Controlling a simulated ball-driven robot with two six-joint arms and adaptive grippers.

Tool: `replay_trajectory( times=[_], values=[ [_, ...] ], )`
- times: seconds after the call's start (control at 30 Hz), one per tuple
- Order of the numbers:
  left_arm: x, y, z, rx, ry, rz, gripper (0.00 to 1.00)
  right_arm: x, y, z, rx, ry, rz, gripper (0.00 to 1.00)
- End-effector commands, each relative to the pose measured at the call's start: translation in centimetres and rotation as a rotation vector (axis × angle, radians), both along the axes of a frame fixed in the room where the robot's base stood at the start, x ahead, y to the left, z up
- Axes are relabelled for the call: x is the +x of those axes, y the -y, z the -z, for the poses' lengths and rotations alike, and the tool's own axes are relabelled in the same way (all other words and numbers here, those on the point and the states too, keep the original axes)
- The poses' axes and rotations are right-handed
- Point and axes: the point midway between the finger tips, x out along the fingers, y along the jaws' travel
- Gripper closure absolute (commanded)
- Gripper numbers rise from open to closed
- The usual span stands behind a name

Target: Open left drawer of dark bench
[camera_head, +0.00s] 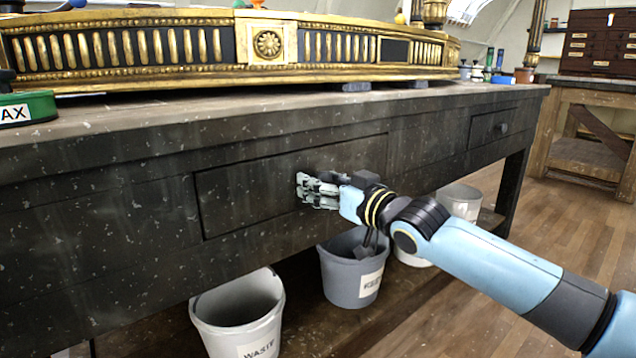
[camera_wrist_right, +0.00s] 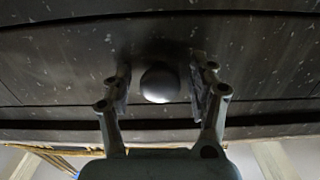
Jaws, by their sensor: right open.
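The dark bench (camera_head: 100,160) is speckled black wood and runs across the head view. Its left drawer (camera_head: 240,192) is a wide panel that looks flush with the bench front, so it looks shut. My right gripper (camera_head: 318,190) is at the drawer's front, with its fingers pointing at it. In the right wrist view, the dark round knob (camera_wrist_right: 159,83) sits between the two open fingers, with a gap on each side. The gripper hides the knob in the head view. My left gripper is not in view.
The bench's right drawer (camera_head: 493,126) looks shut. A gilt console (camera_head: 190,48) lies on the bench top. A white waste bin (camera_head: 238,318), a grey bin (camera_head: 352,272) and another pale bin (camera_head: 460,200) stand below. Wooden floor (camera_head: 560,235) is clear at the right.

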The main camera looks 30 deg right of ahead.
Motion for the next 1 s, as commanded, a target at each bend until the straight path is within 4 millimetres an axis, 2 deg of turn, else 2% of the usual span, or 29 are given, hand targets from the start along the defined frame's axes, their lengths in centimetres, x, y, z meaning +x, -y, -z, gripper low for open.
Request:
replay_trajectory(
  times=[0.23,0.67,1.0],
  values=[
    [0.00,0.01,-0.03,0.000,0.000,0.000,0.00,0.01,0.00,-0.04,0.000,0.000,0.000,0.42],
    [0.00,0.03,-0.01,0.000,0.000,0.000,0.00,0.00,-0.01,-0.02,0.000,0.000,0.000,0.98],
    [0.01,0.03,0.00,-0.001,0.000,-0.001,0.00,0.00,-0.01,0.00,0.000,0.000,0.000,1.00]
  ],
)
